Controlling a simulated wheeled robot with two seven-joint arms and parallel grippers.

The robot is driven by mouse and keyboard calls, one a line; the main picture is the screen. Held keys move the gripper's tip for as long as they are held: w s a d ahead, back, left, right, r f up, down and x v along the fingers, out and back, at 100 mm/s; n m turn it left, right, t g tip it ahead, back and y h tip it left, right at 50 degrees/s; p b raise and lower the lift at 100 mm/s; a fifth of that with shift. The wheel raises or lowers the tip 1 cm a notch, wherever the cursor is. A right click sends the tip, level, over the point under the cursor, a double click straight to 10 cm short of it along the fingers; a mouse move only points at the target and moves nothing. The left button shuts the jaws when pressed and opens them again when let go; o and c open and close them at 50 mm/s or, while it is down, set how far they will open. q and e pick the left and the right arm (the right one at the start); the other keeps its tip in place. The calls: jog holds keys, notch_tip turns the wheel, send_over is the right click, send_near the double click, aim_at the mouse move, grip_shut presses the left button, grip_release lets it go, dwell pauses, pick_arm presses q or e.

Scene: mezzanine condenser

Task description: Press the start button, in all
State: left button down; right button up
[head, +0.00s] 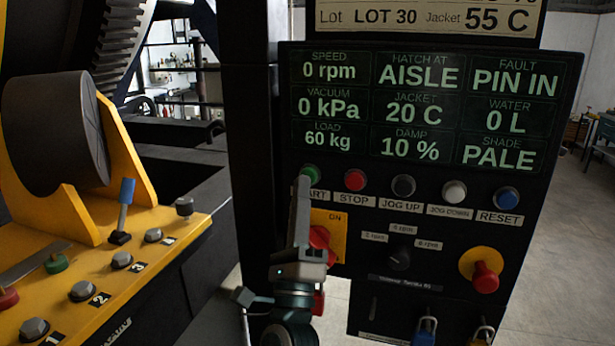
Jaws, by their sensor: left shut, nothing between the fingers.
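The control panel (345,225) stands upright in the middle of the head view. Its green start button (311,173) is at the left end of the button row, above a label partly hidden by my gripper. My left gripper (303,182) is shut and empty. Its fingertips are right at the lower edge of the green button; I cannot tell whether they touch it. The display reads speed 0 rpm, hatch at AISLE, fault PIN IN, vacuum 0 kPa, jacket 20 C, water 0 L, load 60 kg, damp 10 %, shade PALE. My right gripper is not in view.
Right of start are the red stop button (355,180), jog buttons and the blue reset button (506,198). Below are a red rotary switch (320,240) partly behind my gripper, a black selector (399,258), a red emergency knob (485,275) and padlocks. A yellow console (75,275) stands left.

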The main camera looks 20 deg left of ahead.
pick_arm(q)
jog(key=s+p, duration=0.1)
jog(key=s, duration=0.4)
jog(key=shift+a, duration=0.1)
dwell(0.6)
dwell(0.4)
